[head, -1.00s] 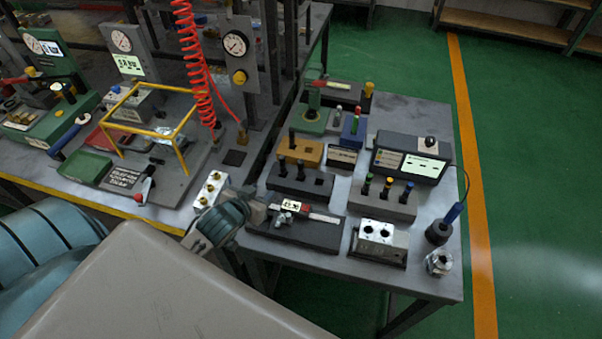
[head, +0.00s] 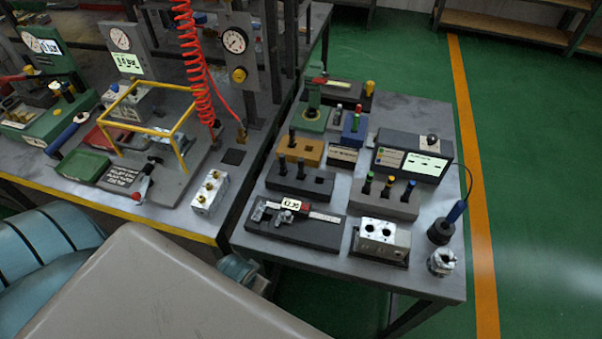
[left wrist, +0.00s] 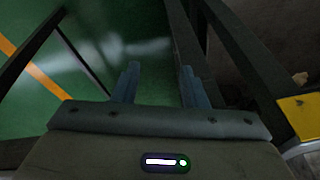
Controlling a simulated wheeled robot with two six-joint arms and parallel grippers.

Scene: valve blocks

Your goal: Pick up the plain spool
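Dark, thin spools stand in holders on the right-hand table. Two dark spools without visible colour bands (head: 291,167) stand in a dark grey block (head: 310,190), which also has an empty hole at its right. Another dark spool (head: 292,137) stands in an orange block (head: 311,155). I cannot tell for sure which one is the plain spool. My left gripper (left wrist: 158,82) shows in the left wrist view with its fingers apart and nothing between them, over floor and table legs. Its fingers are hidden in the head view. My right gripper is not in view.
A grey rack (head: 380,206) holds spools with green, yellow and blue tops. A caliper (head: 295,209) lies on a dark tray near the front edge. A metal valve block (head: 384,235) stands beside it. A yellow frame (head: 150,118) stands on the left bench.

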